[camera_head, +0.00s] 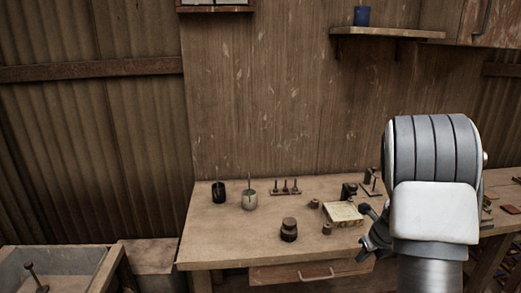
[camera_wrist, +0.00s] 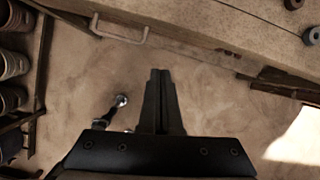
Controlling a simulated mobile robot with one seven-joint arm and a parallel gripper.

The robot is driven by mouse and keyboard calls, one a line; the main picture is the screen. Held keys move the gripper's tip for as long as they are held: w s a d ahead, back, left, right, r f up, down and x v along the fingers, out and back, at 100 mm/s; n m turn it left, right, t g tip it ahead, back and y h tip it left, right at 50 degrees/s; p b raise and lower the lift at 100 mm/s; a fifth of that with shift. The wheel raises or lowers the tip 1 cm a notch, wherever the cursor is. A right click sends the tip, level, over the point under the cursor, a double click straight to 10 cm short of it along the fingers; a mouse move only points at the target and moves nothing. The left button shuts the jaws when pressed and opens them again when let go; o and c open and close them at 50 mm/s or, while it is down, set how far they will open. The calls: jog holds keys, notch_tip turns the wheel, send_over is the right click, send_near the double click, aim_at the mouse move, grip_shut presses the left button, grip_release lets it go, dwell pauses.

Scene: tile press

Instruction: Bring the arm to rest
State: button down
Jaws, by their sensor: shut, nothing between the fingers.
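My arm stands at the right of the head view, in front of the workbench (camera_head: 225,235). My gripper (camera_head: 368,245) shows dark beside the arm, near the bench's front edge and low at its right side. In the wrist view my gripper (camera_wrist: 160,75) is shut with its two fingers together and nothing between them. The fingers are over the floor, in front of a drawer with a handle (camera_wrist: 122,32). My gripper touches nothing that I can see. Part of the bench is hidden behind my arm.
On the bench are a dark cup (camera_head: 219,193), a grey cup (camera_head: 249,200), a dark round jar (camera_head: 288,230) and a pale tile-like block (camera_head: 342,212). A sink-like trough (camera_head: 60,270) stands at left. In the wrist view, pots (camera_wrist: 14,63) stand at left; the floor (camera_wrist: 210,110) is largely clear.

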jog(key=s+a+r+n+y, duration=0.1)
jog(key=s+a+r+n, duration=0.4)
jog(key=a+r+n, duration=0.3)
jog(key=s+a+r+n+y, duration=0.1)
jog(key=s+a+r+n, duration=0.4)
jog(key=a+r+n, duration=0.35)
jog(key=s+r+n+h, duration=0.1)
jog(key=s+r+n, duration=0.1)
jog(key=s+n, duration=0.3)
jog(key=s+a+r+n+p, duration=0.1)
jog(key=s+r+n, duration=0.1)
jog(key=s+n, duration=0.4)
jog(key=s+a+r+n+t+h, duration=0.1)
jog(key=s+r+n, duration=0.1)
jog(key=s+n, duration=0.4)
jog(key=shift+a+r+h, duration=0.15)
jog(key=shift+r+h, duration=0.15)
